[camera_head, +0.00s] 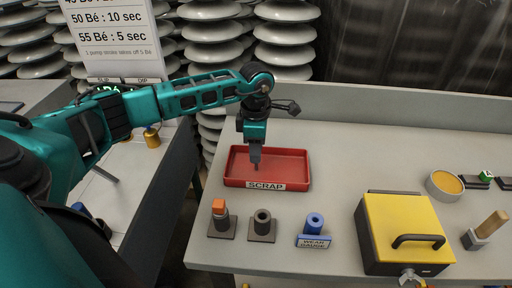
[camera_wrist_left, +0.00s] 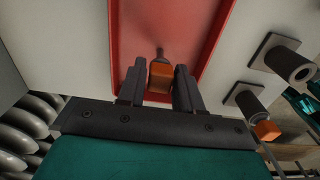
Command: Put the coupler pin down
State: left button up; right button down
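My left gripper (camera_head: 255,150) points down over the red scrap tray (camera_head: 232,184). In the left wrist view, the coupler pin's orange head (camera_wrist_left: 161,77) sits between the two fingers, which look closed against it. Its dark shank points away from the gripper toward the tray floor. In the head view, the fingers hide the orange head, and only a thin dark tip shows below them. I cannot tell whether the tip touches the tray. My right gripper is not in view.
In front of the tray stand an orange-topped piece in a dark holder (camera_head: 219,207), an empty dark socket (camera_head: 262,225) and a blue wear gauge (camera_head: 314,223). A yellow-lidded box (camera_head: 402,227) stands to the right.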

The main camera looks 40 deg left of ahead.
pick_arm(q)
jog(key=o, duration=0.3)
jog(key=shift+o, duration=0.2)
jog(key=shift+r, duration=0.3)
notch_tip(320, 180, up, 12)
jog(key=shift+f, duration=0.15)
dwell(0.4)
